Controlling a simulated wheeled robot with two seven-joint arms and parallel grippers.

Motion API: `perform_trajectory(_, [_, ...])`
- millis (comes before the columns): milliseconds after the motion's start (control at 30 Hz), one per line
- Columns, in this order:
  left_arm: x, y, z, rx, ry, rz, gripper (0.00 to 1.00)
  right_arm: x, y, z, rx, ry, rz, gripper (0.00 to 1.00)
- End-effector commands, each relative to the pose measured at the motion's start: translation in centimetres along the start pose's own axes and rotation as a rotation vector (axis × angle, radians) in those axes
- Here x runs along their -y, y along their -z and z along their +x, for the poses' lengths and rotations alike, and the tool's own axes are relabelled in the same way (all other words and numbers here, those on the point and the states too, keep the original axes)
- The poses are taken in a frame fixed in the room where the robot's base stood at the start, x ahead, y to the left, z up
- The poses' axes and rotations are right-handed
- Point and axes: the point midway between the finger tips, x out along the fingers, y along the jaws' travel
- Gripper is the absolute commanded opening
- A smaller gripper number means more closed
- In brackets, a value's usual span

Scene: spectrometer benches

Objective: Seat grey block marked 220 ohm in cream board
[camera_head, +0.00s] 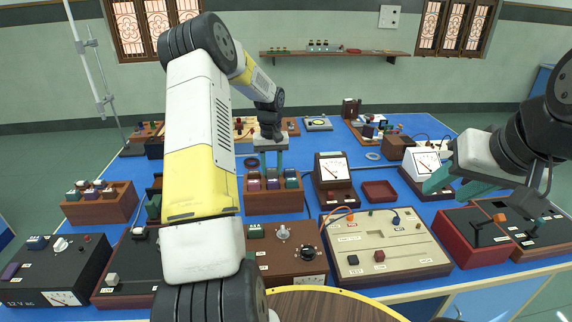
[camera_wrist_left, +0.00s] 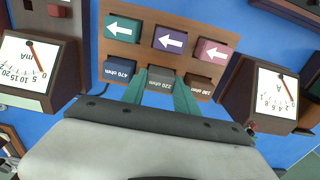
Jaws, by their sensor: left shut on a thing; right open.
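The grey block marked 220 ohm (camera_wrist_left: 159,86) sits in the middle of the back row of a wooden rack (camera_head: 273,203), which also shows in the left wrist view (camera_wrist_left: 140,53). My left gripper (camera_head: 273,165) reaches down over the rack; its teal fingers (camera_wrist_left: 161,84) are shut on the grey block's sides. Whether the block is lifted at all, I cannot tell. The cream board (camera_head: 350,255) lies at the front, right of the rack, with a few small parts on it. My right gripper (camera_head: 438,182) is open and empty, above the table at the right.
A 470 ohm block (camera_wrist_left: 121,69) and a 100 ohm block (camera_wrist_left: 197,86) flank the grey one, with three arrow-marked blocks in the other row. Meters (camera_head: 333,172) and a red tray (camera_head: 379,191) stand right of the rack. Boxes with knobs crowd the front.

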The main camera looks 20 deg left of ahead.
Motion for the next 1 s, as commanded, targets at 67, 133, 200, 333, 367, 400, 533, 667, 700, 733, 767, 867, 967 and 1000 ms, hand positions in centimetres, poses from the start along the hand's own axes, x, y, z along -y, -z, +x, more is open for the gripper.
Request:
perform_trajectory(67, [-0.1,0.1,-1.3,-0.004,0.000,0.000,0.00,0.0,0.0,0.0,0.000,0.000,0.000,0.44])
perform_trajectory(133, [-0.1,0.1,-2.8,-0.006,0.000,0.001,0.00,0.0,0.0,0.0,0.000,0.000,0.000,0.44])
perform_trajectory(200, [-0.1,0.1,-4.3,-0.006,-0.001,0.000,0.00,0.0,0.0,0.0,0.000,0.000,0.000,0.44])
perform_trajectory(333, [0.0,0.1,-6.8,-0.005,0.000,0.000,0.00,0.0,0.0,0.0,0.000,0.000,0.000,0.44])
perform_trajectory(367, [0.0,0.1,-7.3,-0.005,-0.001,0.001,0.00,0.0,0.0,0.0,0.000,0.000,0.000,0.44])
perform_trajectory(400, [-0.1,0.1,-7.8,-0.003,0.000,0.001,0.00,0.0,0.0,0.0,0.000,0.000,0.000,0.44])
perform_trajectory(533, [0.0,0.0,-9.2,-0.002,0.000,0.000,0.00,0.0,0.0,0.0,0.000,0.000,0.000,0.44])
perform_trajectory(667, [0.0,0.0,-10.1,-0.002,0.000,0.000,0.00,0.0,0.0,0.0,0.000,0.000,0.000,0.44])
perform_trajectory(700, [0.0,0.0,-10.3,-0.001,0.000,0.001,0.00,0.0,0.0,0.0,0.000,0.000,0.000,0.44])
perform_trajectory(733, [0.0,0.0,-10.4,-0.001,0.000,0.001,0.00,0.0,0.0,0.0,0.000,0.000,0.000,0.44])
perform_trajectory(767, [0.0,0.0,-10.6,-0.001,0.001,0.001,0.00,0.0,0.0,0.0,0.000,0.000,0.000,0.44])
perform_trajectory(867, [0.0,0.0,-11.1,-0.002,0.000,0.001,0.00,0.0,0.0,0.0,0.000,0.000,0.000,0.44])
perform_trajectory(967, [0.0,0.0,-11.6,-0.002,0.000,0.001,0.00,0.0,0.0,0.0,0.000,0.000,0.000,0.44])
perform_trajectory(1000, [0.0,0.0,-11.8,-0.002,0.000,0.001,0.00,0.0,0.0,0.0,0.000,0.000,0.000,0.44])
